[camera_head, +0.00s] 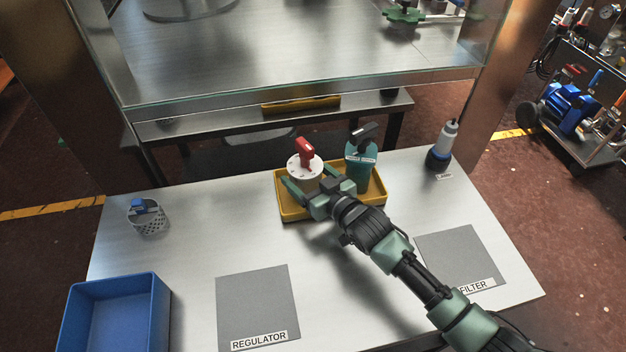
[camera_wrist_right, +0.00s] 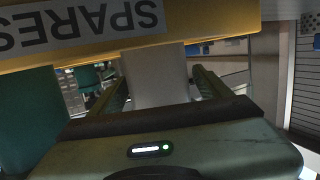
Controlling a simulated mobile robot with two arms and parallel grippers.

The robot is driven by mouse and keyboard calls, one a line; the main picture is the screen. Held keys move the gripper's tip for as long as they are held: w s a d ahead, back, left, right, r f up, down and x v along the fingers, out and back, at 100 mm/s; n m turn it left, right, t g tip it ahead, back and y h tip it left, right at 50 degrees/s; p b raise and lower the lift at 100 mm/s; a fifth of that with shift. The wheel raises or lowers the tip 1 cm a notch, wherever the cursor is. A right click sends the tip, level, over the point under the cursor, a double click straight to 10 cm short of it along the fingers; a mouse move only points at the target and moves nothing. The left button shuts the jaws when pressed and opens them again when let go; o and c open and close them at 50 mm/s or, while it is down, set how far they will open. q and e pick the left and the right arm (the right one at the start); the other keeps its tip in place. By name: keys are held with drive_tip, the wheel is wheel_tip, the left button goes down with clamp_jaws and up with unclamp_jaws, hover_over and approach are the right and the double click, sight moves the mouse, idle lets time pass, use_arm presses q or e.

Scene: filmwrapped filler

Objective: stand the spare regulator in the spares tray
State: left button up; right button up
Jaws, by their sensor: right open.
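The yellow spares tray (camera_head: 290,213) stands at the back middle of the metal table, and its SPARES label shows upside down in the right wrist view (camera_wrist_right: 200,35). A white cylinder with a red handle (camera_head: 305,158), seemingly the regulator, stands upright in the tray's left part. A teal unit with a black top (camera_head: 360,165) stands in the right part. My right gripper (camera_head: 311,184) is open at the tray, its fingers on either side of the white body, which also shows between them in the right wrist view (camera_wrist_right: 155,80). Finger contact is unclear. My left gripper is out of view.
A grey REGULATOR mat (camera_head: 255,300) and a grey FILTER mat (camera_head: 460,255) are bare. A blue bin (camera_head: 115,280) is at front left, a perforated cup (camera_head: 148,217) behind it. A white-and-dark bottle-shaped item (camera_head: 442,145) stands at back right.

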drive_tip(key=v, duration=1)
drive_tip(key=shift+s+d, duration=0.15)
drive_tip(key=shift+s, duration=0.15)
drive_tip(key=shift+s+d+r+b, duration=0.25)
drive_tip(key=shift+s+d+b, duration=0.1)
drive_tip(key=shift+s, duration=0.2)
drive_tip(key=shift+r, duration=0.1)
